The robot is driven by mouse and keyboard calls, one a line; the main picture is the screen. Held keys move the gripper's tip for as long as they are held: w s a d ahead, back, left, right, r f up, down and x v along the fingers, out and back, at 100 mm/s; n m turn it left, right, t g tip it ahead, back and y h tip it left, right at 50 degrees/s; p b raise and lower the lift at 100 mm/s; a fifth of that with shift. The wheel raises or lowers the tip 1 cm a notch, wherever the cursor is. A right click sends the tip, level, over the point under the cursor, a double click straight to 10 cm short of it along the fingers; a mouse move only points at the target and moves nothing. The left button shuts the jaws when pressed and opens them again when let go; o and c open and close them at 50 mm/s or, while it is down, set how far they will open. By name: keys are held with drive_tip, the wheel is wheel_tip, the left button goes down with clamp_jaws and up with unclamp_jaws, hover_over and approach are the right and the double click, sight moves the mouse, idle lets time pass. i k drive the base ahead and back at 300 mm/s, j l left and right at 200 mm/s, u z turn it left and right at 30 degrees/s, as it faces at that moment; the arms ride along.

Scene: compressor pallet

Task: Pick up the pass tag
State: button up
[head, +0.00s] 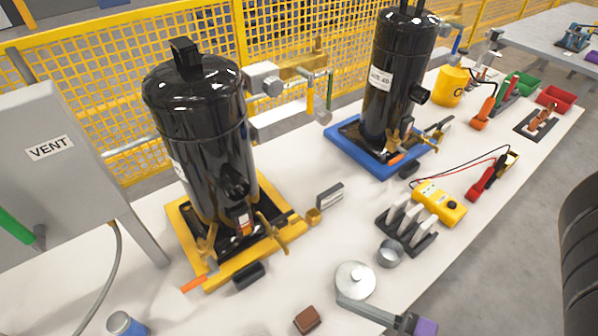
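No thing here is clearly readable as the pass tag. White upright pieces (402,217), possibly tags, stand in a black slotted rack (422,246) on the table, right of centre. A small grey sign or tag holder (330,196) stands between the two black compressors. The left compressor (205,130) stands on a yellow pallet (262,262). The right compressor (388,100), with a white label (381,79), stands on a blue pallet (368,163). My gripper is not in view.
A yellow meter (439,203) with red and black leads lies behind the rack. A grey cup (390,253), a round metal gauge (355,280) and a brown block (307,320) are near the front. A VENT box (50,165) stands left.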

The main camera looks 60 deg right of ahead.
sight(425, 228)
drive_tip(key=k+z, duration=0.25)
drive_tip(key=k, duration=0.3)
drive_tip(key=k+l+z, duration=0.25)
drive_tip(key=k, duration=0.3)
drive_tip(key=k+l+z, duration=0.25)
drive_tip(key=k, duration=0.3)
